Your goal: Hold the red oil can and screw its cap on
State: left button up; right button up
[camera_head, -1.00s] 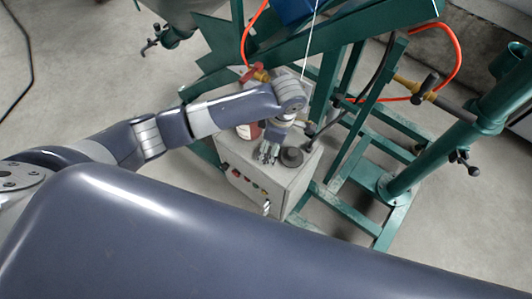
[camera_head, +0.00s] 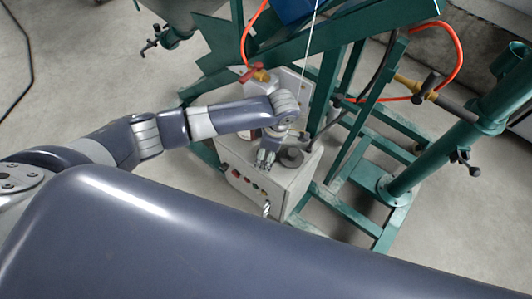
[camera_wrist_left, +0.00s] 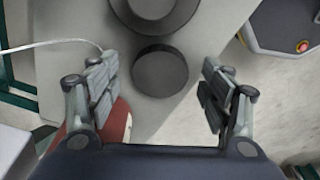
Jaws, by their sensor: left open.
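My left gripper (camera_head: 265,159) is over the top of a grey box, and its open fingers (camera_wrist_left: 158,98) show in the left wrist view. A small black round piece, which looks like the cap (camera_wrist_left: 160,70), lies in the gap between the fingers, touching neither in the picture. The red oil can (camera_wrist_left: 120,121) shows at lower left in the wrist view, partly hidden behind the left finger. In the head view the can is mostly hidden under my left arm. My right gripper is not in view.
A larger stepped black round piece (camera_head: 291,157) sits on the grey box (camera_head: 287,187), beside the gripper. Several buttons are on the box front. Green frame bars (camera_head: 355,150) and an orange hose (camera_head: 455,50) stand close by.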

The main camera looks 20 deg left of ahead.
aim_at(267, 154)
pick_arm(q)
jog(key=c, duration=0.8)
jog(key=shift+r, duration=0.6)
notch_tip(267, 154, up, 2)
jog(key=shift+r, duration=0.15)
jog(key=s+d, duration=0.2)
jog(key=s, duration=0.2)
jog(key=s+d+r, duration=0.1)
jog(key=s+d, duration=0.2)
jog(key=s, duration=0.2)
jog(key=s+d+p, duration=0.1)
jog(key=s+d, duration=0.2)
jog(key=s, duration=0.1)
jog(key=shift+s+d+r, duration=0.15)
jog(key=shift+s+r, duration=0.1)
jog(key=shift+s, duration=0.15)
